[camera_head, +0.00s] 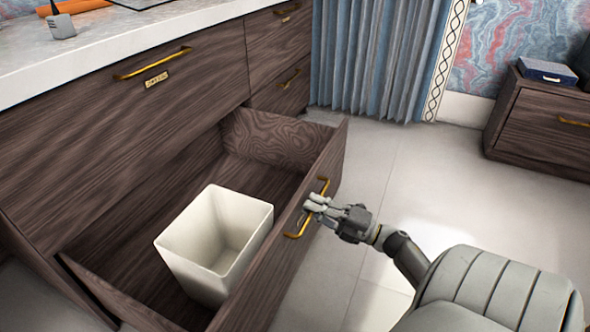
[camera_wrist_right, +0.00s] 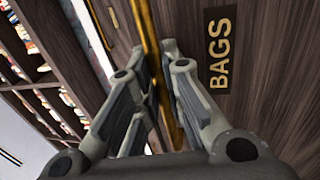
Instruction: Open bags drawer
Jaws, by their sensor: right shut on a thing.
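The lower drawer (camera_head: 257,285) is pulled out far from the dark wood cabinet, and its inside shows. A brass handle (camera_head: 297,232) is on its front. My right gripper (camera_head: 316,204) is at this handle, shut on it. In the right wrist view, the fingers of my right gripper (camera_wrist_right: 155,75) lie on both sides of the brass handle (camera_wrist_right: 150,40). A "BAGS" label (camera_wrist_right: 219,50) sits on the drawer front beside the handle. My left gripper is not in view.
A white empty bin (camera_head: 190,262) stands inside the drawer. A closed upper drawer (camera_head: 190,95) with a brass handle is above, under a pale countertop (camera_head: 130,40). A curtain (camera_head: 370,60) hangs behind. Open tiled floor (camera_head: 400,170) lies to the right, with a low dark cabinet (camera_head: 530,125) beyond.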

